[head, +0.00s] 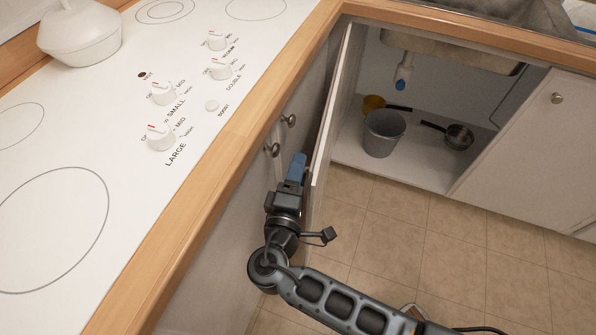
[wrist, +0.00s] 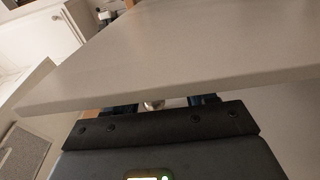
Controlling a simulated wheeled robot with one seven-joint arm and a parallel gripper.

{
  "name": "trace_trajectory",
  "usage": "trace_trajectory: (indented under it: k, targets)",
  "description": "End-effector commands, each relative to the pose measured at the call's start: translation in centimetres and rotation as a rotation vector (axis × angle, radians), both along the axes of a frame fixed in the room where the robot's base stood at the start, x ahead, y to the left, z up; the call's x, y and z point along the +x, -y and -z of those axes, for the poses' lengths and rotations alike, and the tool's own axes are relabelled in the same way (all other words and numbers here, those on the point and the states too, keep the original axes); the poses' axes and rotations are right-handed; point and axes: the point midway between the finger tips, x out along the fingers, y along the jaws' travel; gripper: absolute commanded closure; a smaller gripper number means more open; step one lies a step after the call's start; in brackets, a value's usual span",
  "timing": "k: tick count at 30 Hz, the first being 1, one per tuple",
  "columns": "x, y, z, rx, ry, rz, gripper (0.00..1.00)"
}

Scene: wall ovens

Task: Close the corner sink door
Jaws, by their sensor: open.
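The corner sink door (head: 331,115) is a pale panel standing wide open, seen nearly edge-on in the head view, to the left of the cabinet opening. My gripper (head: 297,168), with blue fingers, is in the narrow gap between this door and the left cabinet fronts. It is open, and I see nothing held in it. In the wrist view the door's panel (wrist: 190,55) crosses the picture close above the gripper and hides most of the fingers. I cannot tell whether the gripper touches the door.
Inside the open cabinet stand a grey bucket (head: 384,134) and a pan (head: 458,136). Left cabinet fronts with round knobs (head: 289,120) are close to my gripper. The white cooktop (head: 110,130) and wooden counter edge (head: 215,155) are above. The tiled floor (head: 395,215) to the right is clear.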

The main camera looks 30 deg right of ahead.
Motion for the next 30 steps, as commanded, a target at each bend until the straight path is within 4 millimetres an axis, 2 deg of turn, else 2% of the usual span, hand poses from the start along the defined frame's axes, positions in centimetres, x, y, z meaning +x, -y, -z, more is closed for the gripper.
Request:
trace_trajectory:
  k: [2, 19, 30]
  targets:
    - [-0.01, -0.01, 0.01, 0.0, 0.0, 0.0, 0.46]
    - [-0.03, -0.02, 0.03, 0.001, -0.001, 0.0, 1.0]
    - [-0.16, 0.06, 0.07, 0.0, -0.001, -0.003, 1.0]
